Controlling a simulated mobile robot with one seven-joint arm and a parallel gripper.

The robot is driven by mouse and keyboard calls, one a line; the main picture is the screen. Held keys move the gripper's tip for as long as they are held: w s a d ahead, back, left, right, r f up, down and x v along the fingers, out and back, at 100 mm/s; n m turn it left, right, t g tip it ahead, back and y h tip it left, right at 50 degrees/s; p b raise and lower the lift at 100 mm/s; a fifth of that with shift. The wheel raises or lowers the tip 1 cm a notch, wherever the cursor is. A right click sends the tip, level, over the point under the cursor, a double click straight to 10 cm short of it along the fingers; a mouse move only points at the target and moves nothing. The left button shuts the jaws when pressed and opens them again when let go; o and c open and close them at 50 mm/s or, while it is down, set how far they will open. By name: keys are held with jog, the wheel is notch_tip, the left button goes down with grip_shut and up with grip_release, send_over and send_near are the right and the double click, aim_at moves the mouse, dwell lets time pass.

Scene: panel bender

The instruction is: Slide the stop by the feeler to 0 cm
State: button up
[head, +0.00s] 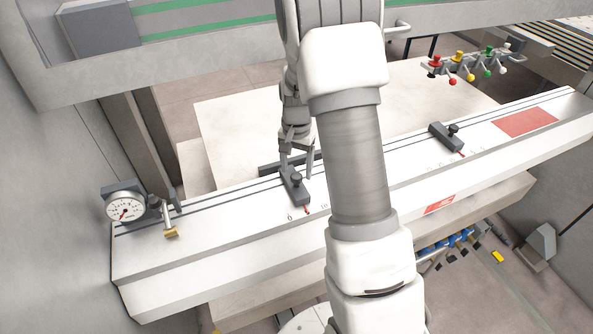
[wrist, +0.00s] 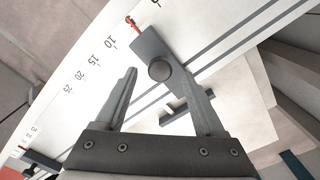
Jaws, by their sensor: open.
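The stop (head: 294,187) is a dark grey block with a round black knob, on the slotted white beam (head: 232,232) to the right of the feeler. The stop also shows in the wrist view (wrist: 150,46). My gripper (head: 297,166) is open at the stop's far end. In the wrist view my gripper's fingertips (wrist: 170,80) stand apart, with the knob between them in the picture. Contact cannot be told. The feeler (head: 170,231) has a brass tip beside a dial gauge (head: 125,207).
A second dark stop (head: 445,137) sits farther right on the beam, near a red patch (head: 525,122). Levers with coloured knobs (head: 459,62) stand behind at the right. A pale sheet (head: 232,120) lies behind the beam. The beam is clear between stop and feeler.

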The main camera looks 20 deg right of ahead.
jog(key=shift+f, duration=1)
grip_shut()
dwell(0.8)
